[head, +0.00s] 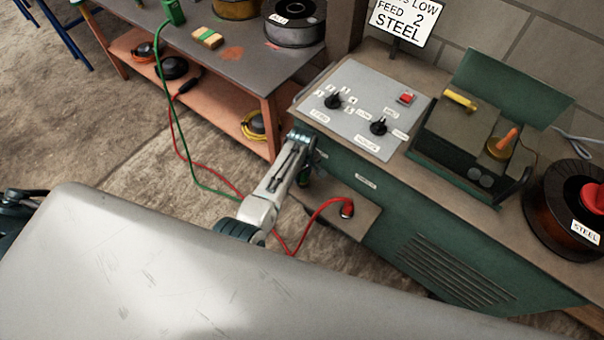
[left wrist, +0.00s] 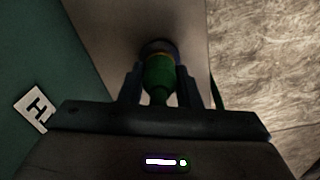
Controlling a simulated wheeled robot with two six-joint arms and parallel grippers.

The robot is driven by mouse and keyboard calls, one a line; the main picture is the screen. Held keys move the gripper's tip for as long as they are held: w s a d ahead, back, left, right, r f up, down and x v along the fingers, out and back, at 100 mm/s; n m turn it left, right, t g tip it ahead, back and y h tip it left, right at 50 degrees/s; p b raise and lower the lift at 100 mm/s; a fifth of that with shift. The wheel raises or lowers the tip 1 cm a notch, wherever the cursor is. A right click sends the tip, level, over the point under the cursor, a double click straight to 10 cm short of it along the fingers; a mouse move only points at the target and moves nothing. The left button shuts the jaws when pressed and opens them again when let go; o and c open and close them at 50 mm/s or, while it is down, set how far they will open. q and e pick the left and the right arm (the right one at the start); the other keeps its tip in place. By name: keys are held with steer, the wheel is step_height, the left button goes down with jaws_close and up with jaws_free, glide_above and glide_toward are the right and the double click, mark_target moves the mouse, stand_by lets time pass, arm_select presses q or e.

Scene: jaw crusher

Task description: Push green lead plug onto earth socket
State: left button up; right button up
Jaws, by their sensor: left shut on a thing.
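My left gripper (head: 303,168) is at the front of the green welding machine (head: 375,205), above its low ledge. In the left wrist view its two fingers (left wrist: 160,88) are shut on the green lead plug (left wrist: 158,75), one on each side. A small part of the plug shows in the head view (head: 305,178). The plug's far end is at a dark round socket (left wrist: 158,47) on the pale ledge. I cannot tell whether it is seated or only touching. My right gripper is out of view.
A red plug (head: 347,209) stands on the same ledge, right of my gripper, with its red lead (head: 303,226) looping down. The green lead (head: 180,135) hangs from the bench (head: 235,50) to the floor. A wire spool (head: 560,215) sits at the right.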

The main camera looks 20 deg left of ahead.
arm_select(q)
steer(key=shift+f, duration=0.2)
steer(key=o, duration=1)
step_height(320, 180, up, 11)
steer(key=shift+f, duration=0.1)
